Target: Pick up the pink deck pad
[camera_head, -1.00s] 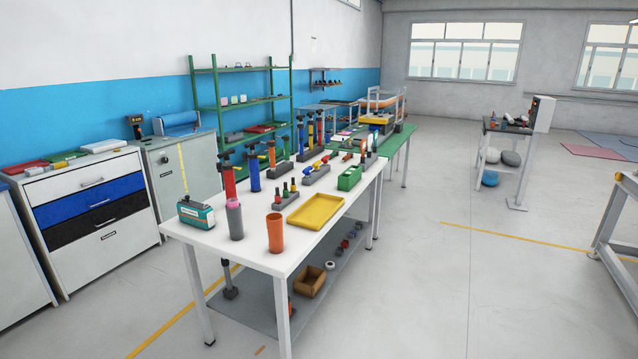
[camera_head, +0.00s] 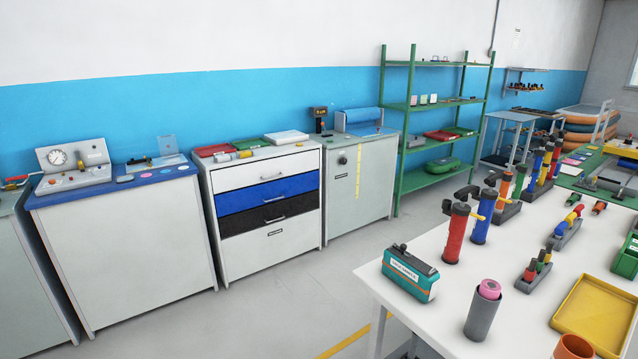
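Small flat pads lie on the green table (camera_head: 567,182) at the far right, behind the white table. One of them, at the near left of that table, looks pink (camera_head: 571,162); it may be the pink deck pad, but it is too small to be sure. A pink roll (camera_head: 489,288) stands inside a grey cylinder (camera_head: 482,318) on the white table. A small pinkish card (camera_head: 414,100) also shows on the green shelf rack. My gripper is not in view.
The white table (camera_head: 455,335) with pumps, a teal box (camera_head: 410,273) and a yellow tray (camera_head: 592,312) fills the lower right. Cabinets (camera_head: 265,210) line the blue wall, beside the green shelf rack (camera_head: 400,155). Free floor (camera_head: 290,300) lies between the cabinets and the white table.

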